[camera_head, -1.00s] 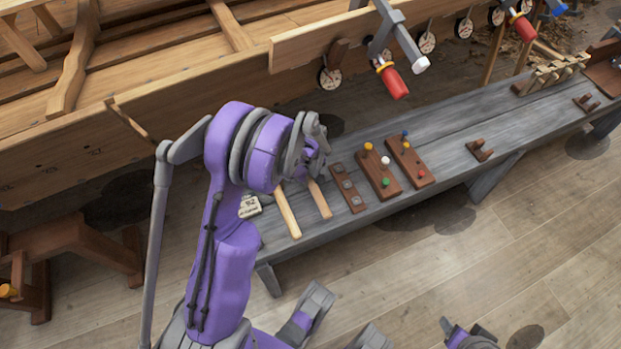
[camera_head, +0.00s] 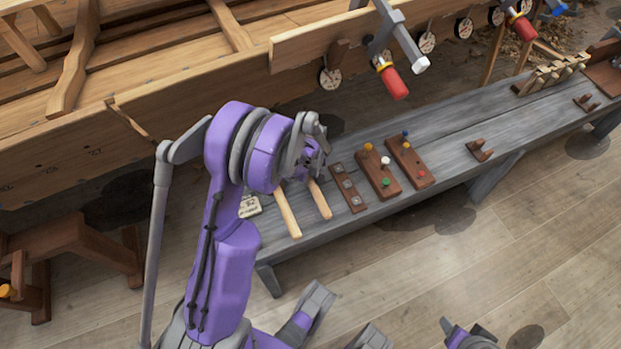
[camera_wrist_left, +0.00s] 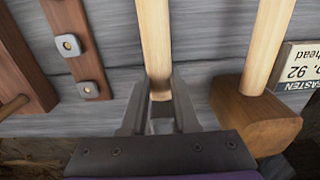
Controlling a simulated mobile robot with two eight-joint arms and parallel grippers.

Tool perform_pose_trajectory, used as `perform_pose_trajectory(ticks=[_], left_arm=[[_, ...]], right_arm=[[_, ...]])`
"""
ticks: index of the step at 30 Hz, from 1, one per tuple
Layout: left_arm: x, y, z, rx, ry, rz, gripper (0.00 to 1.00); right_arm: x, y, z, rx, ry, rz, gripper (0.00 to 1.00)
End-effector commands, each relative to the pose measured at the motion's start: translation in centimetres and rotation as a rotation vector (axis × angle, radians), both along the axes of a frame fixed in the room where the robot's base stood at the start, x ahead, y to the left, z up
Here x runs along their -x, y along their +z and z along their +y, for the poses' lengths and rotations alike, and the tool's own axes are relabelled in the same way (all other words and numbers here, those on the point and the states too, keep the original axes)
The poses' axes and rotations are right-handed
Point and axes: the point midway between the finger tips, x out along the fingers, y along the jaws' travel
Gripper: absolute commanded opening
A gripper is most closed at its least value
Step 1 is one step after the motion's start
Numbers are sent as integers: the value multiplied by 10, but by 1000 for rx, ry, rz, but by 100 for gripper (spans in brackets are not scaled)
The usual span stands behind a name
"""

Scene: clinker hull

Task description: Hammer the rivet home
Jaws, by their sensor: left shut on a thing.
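My left gripper (camera_wrist_left: 158,112) is shut on a pale wooden handle (camera_wrist_left: 155,40), with one finger on each side of it. In the head view the left gripper (camera_head: 317,165) is low over the grey bench, and the held handle (camera_head: 320,199) sticks out toward the near edge. The head of this tool is hidden or cannot be made out. A mallet with a brown wooden head (camera_wrist_left: 256,122) lies just right of the gripper in the wrist view; its handle (camera_head: 287,210) shows left of the held one in the head view. I cannot pick out the rivet.
A strip with square metal plates (camera_head: 347,187) lies right of the handles, then two pegged boards (camera_head: 378,175) (camera_head: 410,161). A small label (camera_head: 250,206) is at the bench's left end. The planked hull (camera_head: 180,95) rises behind, with red-handled clamps (camera_head: 393,82) overhanging.

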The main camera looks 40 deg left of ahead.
Motion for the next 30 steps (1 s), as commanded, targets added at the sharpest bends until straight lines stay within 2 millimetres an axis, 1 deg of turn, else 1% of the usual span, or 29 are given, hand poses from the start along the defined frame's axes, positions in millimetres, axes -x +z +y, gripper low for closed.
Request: perform_pose_trajectory(ticks=[8, 19, 30], left_arm=[[0, 2, 0, 0, 0, 0, 0], [0, 12, 0, 0, 0, 0, 0], [0, 13, 0, 0, 0, 0, 0]], right_arm=[[0, 1, 0, 0, 0, 0, 61], [1, 6, 0, 0, 0, -2, 61], [1, 7, 0, 0, 0, -2, 61]])
